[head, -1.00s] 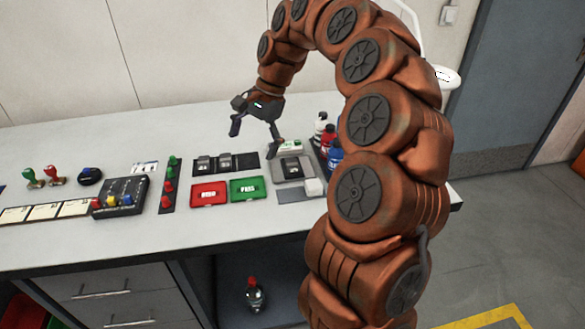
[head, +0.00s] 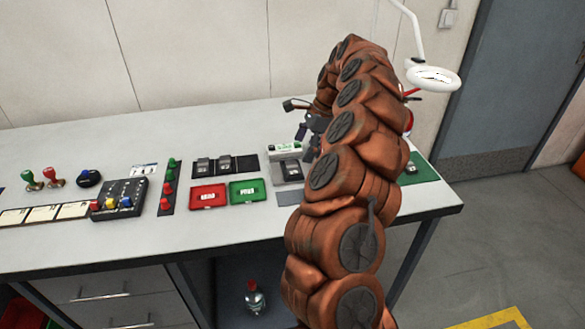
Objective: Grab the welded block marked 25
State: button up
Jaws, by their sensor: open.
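Two dark grey blocks, one left (head: 203,165) and one right (head: 224,163), sit on a black mat near the middle of the table. Another grey block (head: 291,170) sits on a grey plate, partly behind my arm. A small grey piece (head: 411,168) rests on a green mat at the right. Their markings are too small to read, so I cannot tell which is 25.
A red tray (head: 208,206) and a green tray (head: 247,200) lie in front of the black mat. A button box (head: 118,205) and stamps (head: 52,178) stand left. A lamp (head: 433,78) overhangs the back right. My arm hides the right-middle table.

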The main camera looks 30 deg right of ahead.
aim_at(293, 167)
jog(key=shift+p+x, duration=0.45)
jog(key=shift+x, duration=0.6)
jog(key=shift+p+x, duration=0.35)
jog(key=shift+x, duration=1.4)
jog(key=shift+a, duration=0.15)
jog(key=c, duration=1.5)
jog(key=shift+r, duration=0.2)
